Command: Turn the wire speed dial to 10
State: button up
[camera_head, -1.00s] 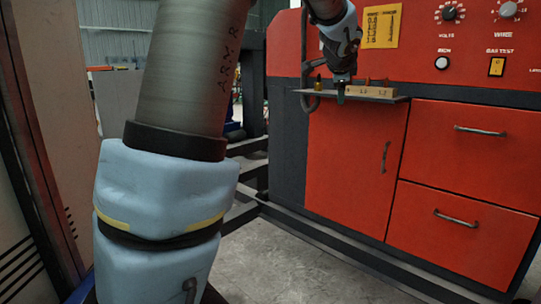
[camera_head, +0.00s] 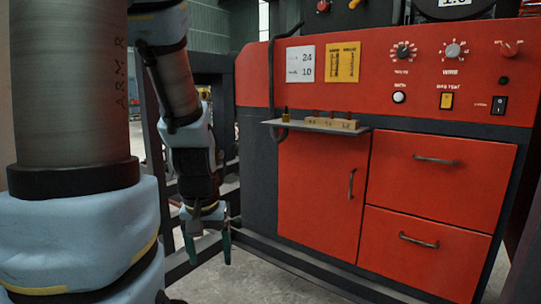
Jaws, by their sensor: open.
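The wire speed dial (camera_head: 453,50) is a grey knob with a ring of marks, labelled WIRE, on the upper right of the red machine panel. Its setting is too small to read. The black volts dial (camera_head: 403,52) is just left of it. A white card (camera_head: 301,64) on the panel shows 24 above 10. My gripper (camera_head: 208,250) hangs pointing down at the left, in front of the dark frame, well to the left of and below the dials. Its two green-tipped fingers are apart with nothing between them.
A small shelf (camera_head: 270,123) juts from the machine and holds a wooden block (camera_head: 332,123) with several labelled slots. Drawers sit below.

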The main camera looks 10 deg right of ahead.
aim_at(453, 51)
jog(key=z, duration=1)
